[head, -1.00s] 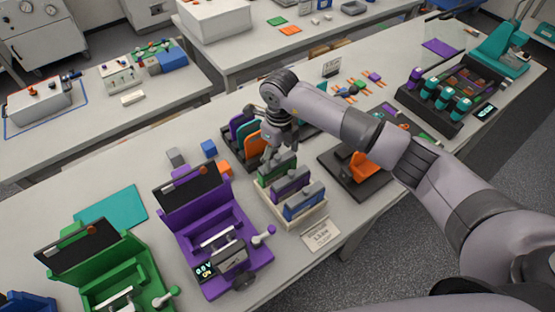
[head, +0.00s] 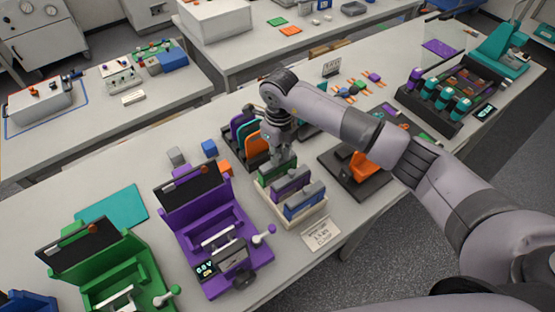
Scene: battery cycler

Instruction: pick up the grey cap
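A cream tray (head: 297,221) holds a green block, a purple block (head: 290,187) and a blue block (head: 304,204) in a row. Grey pieces show on top of the blocks; I cannot tell for sure which is the grey cap. A small grey cube (head: 175,156) also lies on the table to the left. My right gripper (head: 283,163) points down at the green block (head: 276,177) at the back of the tray and covers its top. Its fingertips are too small and hidden to tell whether they are closed on anything. My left gripper is not in view.
A purple machine (head: 240,279) and a green machine (head: 140,289) stand left of the tray. A dark rack (head: 233,149) with upright coloured plates is close behind my gripper. A dark stand (head: 352,187) with an orange part is to the right. A label card (head: 321,234) lies in front.

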